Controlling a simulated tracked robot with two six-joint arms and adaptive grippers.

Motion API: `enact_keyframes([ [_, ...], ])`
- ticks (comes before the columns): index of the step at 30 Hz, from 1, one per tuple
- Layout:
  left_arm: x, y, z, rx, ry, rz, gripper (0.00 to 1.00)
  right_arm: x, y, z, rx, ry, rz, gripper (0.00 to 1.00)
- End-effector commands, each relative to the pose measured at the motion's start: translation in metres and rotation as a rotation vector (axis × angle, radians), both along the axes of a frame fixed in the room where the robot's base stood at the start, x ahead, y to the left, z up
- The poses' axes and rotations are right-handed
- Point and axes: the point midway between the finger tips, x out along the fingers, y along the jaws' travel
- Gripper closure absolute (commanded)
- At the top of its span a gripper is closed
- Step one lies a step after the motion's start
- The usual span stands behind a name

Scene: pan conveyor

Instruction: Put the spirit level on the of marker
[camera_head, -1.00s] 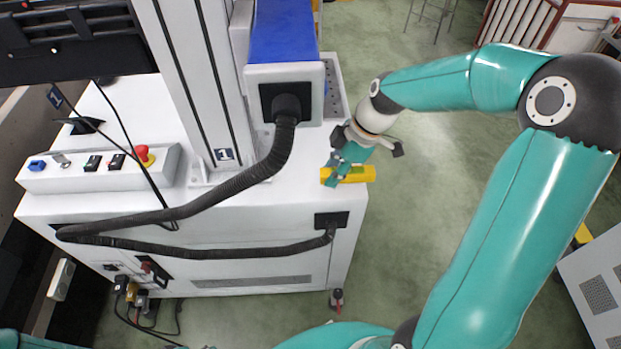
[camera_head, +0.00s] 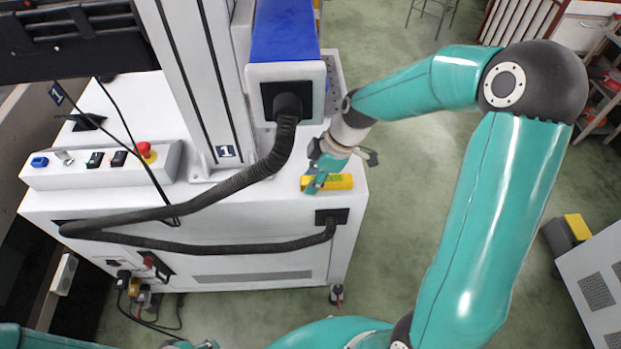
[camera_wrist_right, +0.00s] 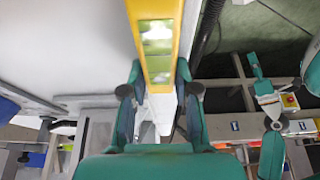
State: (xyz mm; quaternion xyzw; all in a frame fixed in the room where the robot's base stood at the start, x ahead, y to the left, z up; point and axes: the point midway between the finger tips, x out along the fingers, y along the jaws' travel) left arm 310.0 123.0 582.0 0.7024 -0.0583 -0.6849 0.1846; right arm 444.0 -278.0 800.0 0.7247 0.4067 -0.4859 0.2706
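The spirit level (camera_head: 341,182) is a yellow bar with greenish vial windows. It shows over the right front corner of the white cabinet top, and I cannot tell whether it touches the surface. My right gripper (camera_head: 321,174) has its fingers around it. In the right wrist view the level (camera_wrist_right: 156,40) runs up from between the two fingers of the gripper (camera_wrist_right: 158,82). I cannot make out a marker for the level in either view. My left gripper is not in view.
The white cabinet (camera_head: 110,208) carries a control box (camera_head: 105,170) with a red button, a column (camera_head: 195,80) and a blue conveyor (camera_head: 283,30). A black corrugated hose (camera_head: 225,195) loops across its front.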

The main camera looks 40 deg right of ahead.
Motion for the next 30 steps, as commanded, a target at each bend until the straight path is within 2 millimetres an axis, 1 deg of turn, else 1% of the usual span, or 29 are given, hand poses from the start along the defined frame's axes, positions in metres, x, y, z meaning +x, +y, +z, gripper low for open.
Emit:
enact_keyframes([
  [1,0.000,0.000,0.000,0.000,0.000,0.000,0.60,0.000,0.000,0.000,0.000,0.000,0.000,0.60],
  [3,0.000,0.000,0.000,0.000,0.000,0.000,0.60,0.000,0.000,0.000,0.000,0.000,0.000,0.48],
  [4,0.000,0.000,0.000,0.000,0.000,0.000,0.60,0.000,0.000,0.000,0.000,0.000,0.000,0.47],
  [13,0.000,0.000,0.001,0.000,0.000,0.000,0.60,0.000,0.000,0.001,0.000,-0.001,0.000,0.47],
  [17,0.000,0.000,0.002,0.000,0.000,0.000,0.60,0.000,-0.003,0.008,-0.001,-0.004,-0.002,0.47],
  [20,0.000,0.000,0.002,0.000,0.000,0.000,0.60,-0.003,-0.007,0.021,-0.002,-0.005,-0.002,0.47],
  [30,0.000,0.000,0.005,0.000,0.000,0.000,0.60,-0.016,-0.029,0.083,-0.002,-0.004,-0.002,0.47],
])
